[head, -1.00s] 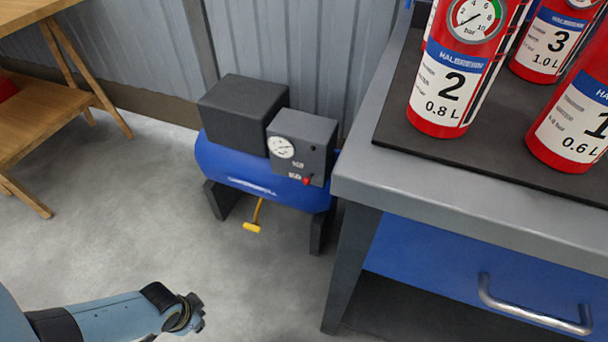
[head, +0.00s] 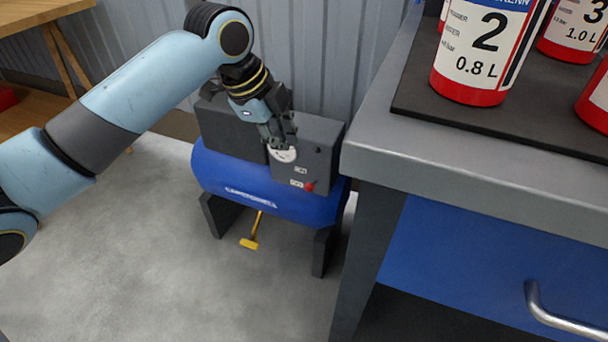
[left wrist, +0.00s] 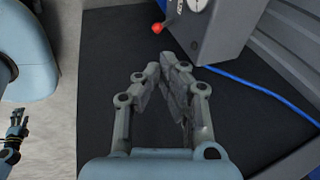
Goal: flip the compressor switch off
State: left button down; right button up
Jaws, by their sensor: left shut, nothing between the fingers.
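The compressor (head: 265,190) is a blue tank on dark legs with a dark grey control box (head: 325,135) on top. A red-tipped switch (head: 309,187) is low on the box's front; it also shows in the left wrist view (left wrist: 158,28), jutting from the box on a short lever. My left gripper (head: 284,143) is shut and empty, in front of the box's white gauge (head: 283,155) and partly covering it. The switch is below and right of the fingertips, apart from them. In the left wrist view, a small dark gripper (left wrist: 16,120), apparently my right one, is at the left edge.
A corrugated wall (head: 335,60) is behind the compressor. A yellow-ended handle (head: 250,243) hangs under the tank. A blue hose (left wrist: 260,88) runs beside the box. Floor at front left is clear.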

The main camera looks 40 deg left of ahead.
pick_arm(q)
jog(key=b, duration=0.2)
send_near(306, 187)
jog(key=b+x, duration=0.1)
jog(key=x, duration=0.1)
jog(key=b+x, duration=0.2)
jog(key=x, duration=0.1)
jog(key=shift+w, duration=0.4)
jog(key=shift+b+x, duration=0.6)
jog(key=shift+x, duration=0.35)
pick_arm(e)
jog(key=w+f, duration=0.2)
jog(key=w, duration=0.3)
jog(key=shift+w+d+f, duration=0.25)
jog(key=shift+d+f, duration=0.05)
jog(key=shift+d, duration=0.1)
pick_arm(q)
jog(key=shift+w+d+f, duration=0.1)
jog(key=shift+w, duration=0.05)
pick_arm(e)
jog(key=shift+s, duration=0.1)
